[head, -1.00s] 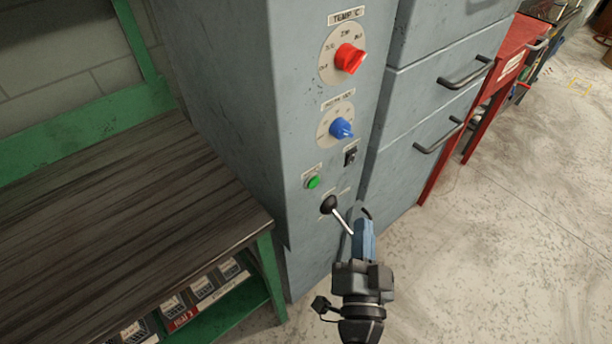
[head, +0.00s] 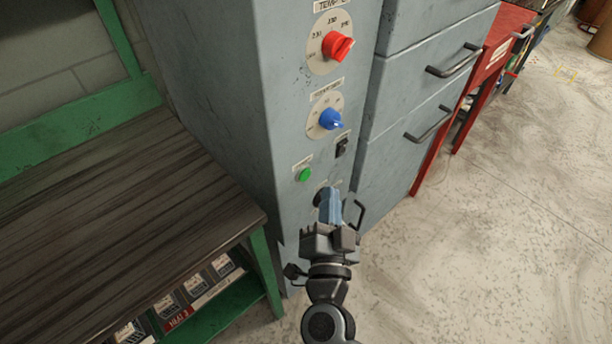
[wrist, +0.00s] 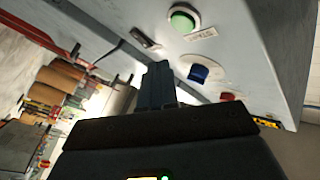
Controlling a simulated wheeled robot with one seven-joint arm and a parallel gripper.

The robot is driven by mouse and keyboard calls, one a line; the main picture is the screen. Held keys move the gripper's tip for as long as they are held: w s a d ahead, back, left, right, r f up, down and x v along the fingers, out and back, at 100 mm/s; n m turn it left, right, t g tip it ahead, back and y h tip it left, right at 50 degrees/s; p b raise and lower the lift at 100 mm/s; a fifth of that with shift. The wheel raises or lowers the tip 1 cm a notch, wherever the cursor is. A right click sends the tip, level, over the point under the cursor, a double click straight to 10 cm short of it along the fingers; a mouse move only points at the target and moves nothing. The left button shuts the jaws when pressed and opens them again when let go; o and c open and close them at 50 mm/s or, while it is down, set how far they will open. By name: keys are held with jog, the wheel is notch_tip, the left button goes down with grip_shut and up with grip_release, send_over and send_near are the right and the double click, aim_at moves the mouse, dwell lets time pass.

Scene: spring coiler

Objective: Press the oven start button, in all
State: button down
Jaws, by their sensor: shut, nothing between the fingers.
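The green start button (head: 304,174) sits low on the grey oven's (head: 265,120) front panel in the head view, below the dials. In the wrist view the green button (wrist: 183,20) is at the top, in a pale round collar. My gripper (head: 328,194) is shut and empty, its blue fingers just below and to the right of the button, apart from it in the picture. The fingers hide most of the lever under the button. The wrist view shows the fingers (wrist: 157,78) below the button; I cannot tell whether they touch the panel.
A red dial (head: 337,45), a blue dial (head: 330,119) and a black rocker switch (head: 341,147) are above the button. Drawer handles (head: 428,124) stick out to the right. A green-framed wooden bench (head: 120,235) stands at left.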

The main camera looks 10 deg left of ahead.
jog(key=shift+w+a, duration=0.95)
jog(key=shift+a, duration=0.3)
jog(key=shift+w+a+p, duration=0.1)
jog(key=shift+p, duration=0.25)
dwell(0.9)
jog(key=shift+w+a, duration=0.15)
jog(key=shift+a, duration=0.05)
jog(key=shift+w+a, duration=0.25)
jog(key=shift+a, duration=0.05)
dwell(0.8)
jog(key=shift+s+d+p, duration=0.1)
jog(key=shift+p, duration=0.2)
jog(key=shift+s+d, duration=0.4)
jog(key=shift+d, duration=0.1)
jog(key=shift+s+d+p, duration=0.35)
jog(key=shift+s+d, duration=0.45)
jog(key=shift+d, duration=0.2)
jog(key=shift+s+d+p, duration=0.35)
jog(key=shift+s+d, duration=0.4)
jog(key=shift+d, duration=0.25)
